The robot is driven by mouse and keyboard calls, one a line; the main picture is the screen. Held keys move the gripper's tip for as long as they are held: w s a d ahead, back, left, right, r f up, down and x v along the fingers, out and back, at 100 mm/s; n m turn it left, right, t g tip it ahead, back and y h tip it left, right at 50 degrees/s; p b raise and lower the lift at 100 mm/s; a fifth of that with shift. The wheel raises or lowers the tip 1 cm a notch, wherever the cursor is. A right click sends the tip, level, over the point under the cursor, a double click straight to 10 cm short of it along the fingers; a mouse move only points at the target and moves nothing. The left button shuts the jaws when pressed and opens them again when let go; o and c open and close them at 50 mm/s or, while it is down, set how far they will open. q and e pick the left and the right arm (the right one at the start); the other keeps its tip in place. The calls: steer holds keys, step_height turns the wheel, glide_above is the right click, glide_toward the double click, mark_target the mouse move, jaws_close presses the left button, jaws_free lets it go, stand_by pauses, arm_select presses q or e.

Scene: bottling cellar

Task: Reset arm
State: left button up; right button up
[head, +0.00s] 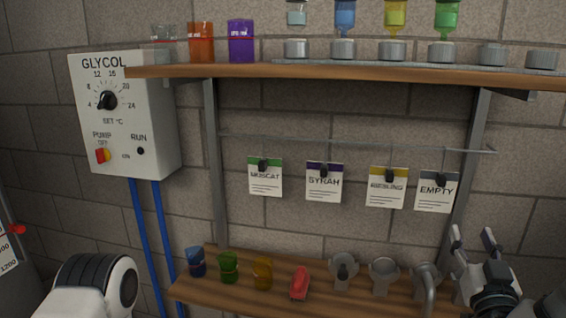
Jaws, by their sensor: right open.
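My right gripper (473,243) is at the bottom right with its fingers pointing up and spread apart. It is open, with nothing visible between the fingers. It is beside the right end of the lower wooden shelf (190,290); whether it touches the shelf cannot be told. A white link of my left arm shows at the bottom left, but my left gripper is out of view.
The lower shelf holds blue (195,262), green (228,267) and amber (262,273) cups, a red object (300,282) and several grey fittings (343,270). Tags hang from a rail (350,144) below the upper shelf (300,71). A GLYCOL box (125,125) is on the wall.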

steer(key=s+a+f+n+g+y+b, duration=0.1)
steer(key=s+a+f+g, duration=0.15)
steer(key=f, duration=0.95)
steer(key=s+a+f+n+g+y+b, duration=0.1)
steer(key=s+a+f+n+g+y, duration=0.2)
steer(key=f, duration=0.9)
steer(key=s+a+f+g+b, duration=0.15)
steer(key=f+g, duration=0.25)
steer(key=f, duration=0.8)
steer(key=s+a+f+g, duration=0.1)
steer(key=s+f+g, duration=0.4)
steer(key=s, duration=0.6)
steer(key=s+a+f+m+g+y, duration=0.1)
steer(key=s+f+g, duration=0.4)
steer(key=s+f, duration=0.3)
steer(key=s, duration=0.2)
steer(key=shift+s+a+f+m+g, duration=0.3)
steer(key=shift+s+a+f+g, duration=0.05)
steer(key=shift+a, duration=0.05)
